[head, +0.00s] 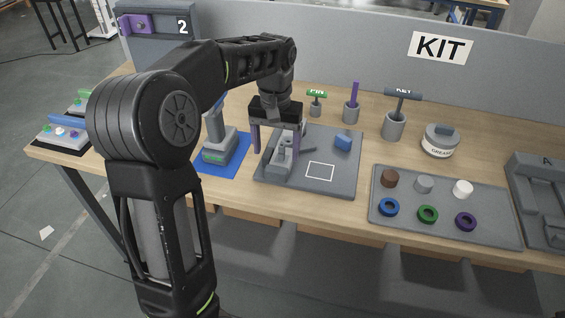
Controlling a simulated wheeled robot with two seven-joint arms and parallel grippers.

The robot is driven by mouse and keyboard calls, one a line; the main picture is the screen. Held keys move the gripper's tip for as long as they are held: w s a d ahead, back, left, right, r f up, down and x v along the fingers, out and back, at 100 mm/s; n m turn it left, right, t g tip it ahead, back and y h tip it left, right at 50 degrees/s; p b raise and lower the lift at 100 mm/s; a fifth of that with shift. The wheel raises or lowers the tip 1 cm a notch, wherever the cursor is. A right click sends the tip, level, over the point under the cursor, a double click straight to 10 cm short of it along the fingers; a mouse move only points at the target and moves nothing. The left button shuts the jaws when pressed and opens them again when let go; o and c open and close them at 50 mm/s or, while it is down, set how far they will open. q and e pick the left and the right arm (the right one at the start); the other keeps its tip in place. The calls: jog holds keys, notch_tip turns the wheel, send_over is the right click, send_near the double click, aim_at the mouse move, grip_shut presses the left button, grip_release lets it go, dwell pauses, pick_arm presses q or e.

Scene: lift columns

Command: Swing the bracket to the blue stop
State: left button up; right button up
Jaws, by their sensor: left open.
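A grey bracket (281,164) sits at the left part of a dark grey plate (335,186) on the table. The blue stop (343,143) is a small block on the same plate, to the right of the bracket and apart from it. My left gripper (279,143) points down over the bracket. Its jaws are open, with one purple finger to the left of the bracket and the other near its upper right part. Whether a finger touches the bracket I cannot tell. The gripper hides part of the bracket's far end. My right gripper is not in view.
A white square outline (320,172) marks the plate. A grey device on a blue mat (232,167) stands close on the left. Holders with tools (394,125) and a grease tub (440,141) stand behind. A tray (388,225) of rings and plugs lies to the right.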

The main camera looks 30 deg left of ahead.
aim_at(277, 168)
pick_arm(q)
jog(key=shift+s, duration=0.15)
jog(key=shift+f+p, duration=0.4)
jog(key=shift+f, duration=3.5)
grip_shut()
